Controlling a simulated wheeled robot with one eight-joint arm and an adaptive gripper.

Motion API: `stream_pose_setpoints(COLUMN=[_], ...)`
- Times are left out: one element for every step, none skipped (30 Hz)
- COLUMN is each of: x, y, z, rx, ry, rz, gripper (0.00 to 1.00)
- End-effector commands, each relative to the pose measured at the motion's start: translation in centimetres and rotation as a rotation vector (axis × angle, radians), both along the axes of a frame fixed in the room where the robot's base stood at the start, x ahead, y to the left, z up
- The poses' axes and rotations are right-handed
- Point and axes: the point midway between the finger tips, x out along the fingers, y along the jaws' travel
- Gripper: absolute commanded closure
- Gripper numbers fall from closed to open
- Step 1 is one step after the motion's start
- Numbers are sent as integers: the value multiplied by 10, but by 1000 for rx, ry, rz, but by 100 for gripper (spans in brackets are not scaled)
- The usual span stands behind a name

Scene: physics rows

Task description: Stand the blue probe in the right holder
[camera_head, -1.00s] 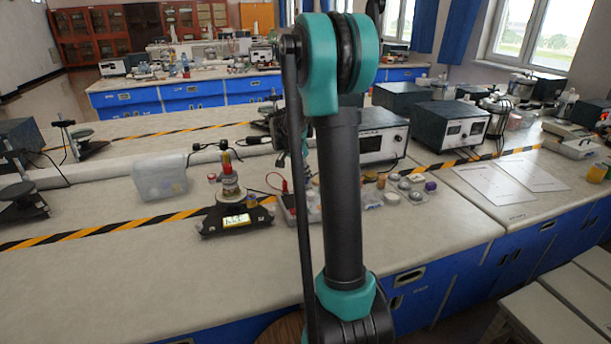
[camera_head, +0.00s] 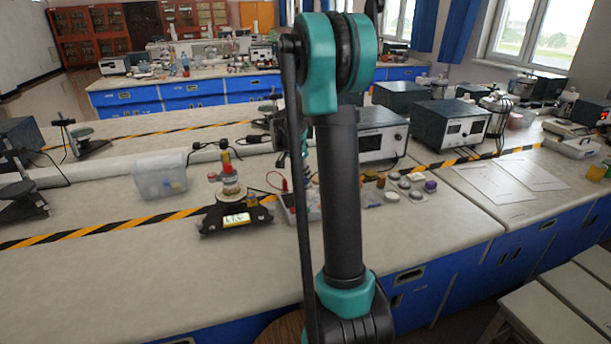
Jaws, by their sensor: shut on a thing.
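My own arm stands upright in the middle of the picture and covers what lies behind it. I cannot make out my gripper; only a thin dark and bluish-green sliver shows between the arm's rod and its column, and I cannot tell what part it is. I cannot make out the blue probe for sure. A pale grey tray (camera_head: 287,210) is partly hidden behind the arm, with thin red leads at its left. I cannot make out the right holder; it may be behind the arm.
A clear plastic box (camera_head: 160,178) is farther left. Small jars, one with a purple lid (camera_head: 430,186), stand right of the arm. The bench's front left (camera_head: 130,280) is clear.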

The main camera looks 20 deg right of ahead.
Motion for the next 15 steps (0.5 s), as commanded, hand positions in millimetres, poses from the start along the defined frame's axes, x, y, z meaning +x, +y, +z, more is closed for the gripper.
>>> stream_pose_setpoints(x=[0, 0, 0, 0, 0, 0, 0, 0, 0, 0, 0, 0, 0, 0, 0], y=[0, 0, 0, 0, 0, 0, 0, 0, 0, 0, 0, 0, 0, 0, 0], z=[-1, -1, -1, -2, -2, -2, -3, -3, -3, -4, -4, -5, -5, -5, -6], rx=[0, 0, 0, 0, 0, 0, 0, 0, 0, 0, 0, 0, 0, 0, 0], ry=[0, 0, 0, 0, 0, 0, 0, 0, 0, 0, 0, 0, 0, 0, 0], rz=[0, 0, 0, 0, 0, 0, 0, 0, 0, 0, 0, 0, 0, 0, 0], gripper=[100, 100, 100, 100, 100, 100, 100, 100, 100, 100, 100, 100, 100, 100, 100])
